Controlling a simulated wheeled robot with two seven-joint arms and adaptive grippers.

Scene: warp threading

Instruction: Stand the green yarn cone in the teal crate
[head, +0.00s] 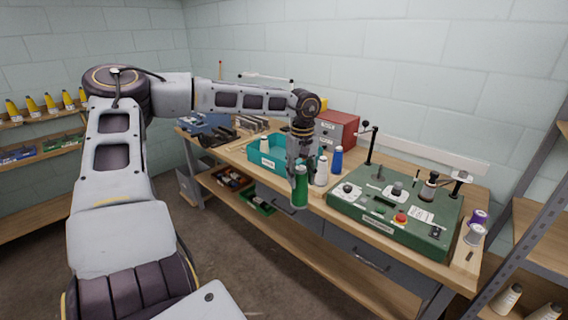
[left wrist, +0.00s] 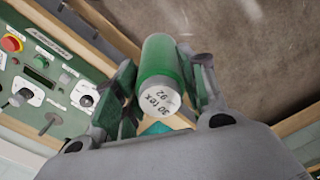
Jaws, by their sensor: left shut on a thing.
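The green yarn cone (head: 300,190) hangs upright in my left gripper (head: 300,168), in front of the bench's front edge. In the left wrist view the cone (left wrist: 160,60) sits between the two fingers (left wrist: 160,82), its pale, printed end facing the camera. The teal crate (head: 262,161) stands on the bench, behind and to the left of the held cone; my gripper and wrist hide its right part. A pale cone (head: 264,144) shows in the crate. A small teal patch, probably the crate, shows below the cone in the wrist view. My right gripper is out of view.
A white cone (head: 321,173) and a blue cone (head: 337,160) stand right of the gripper, close to it. A green machine (head: 345,208) fills the bench further right. A red cabinet (head: 345,130) stands behind. Clamps and tools lie left of the crate.

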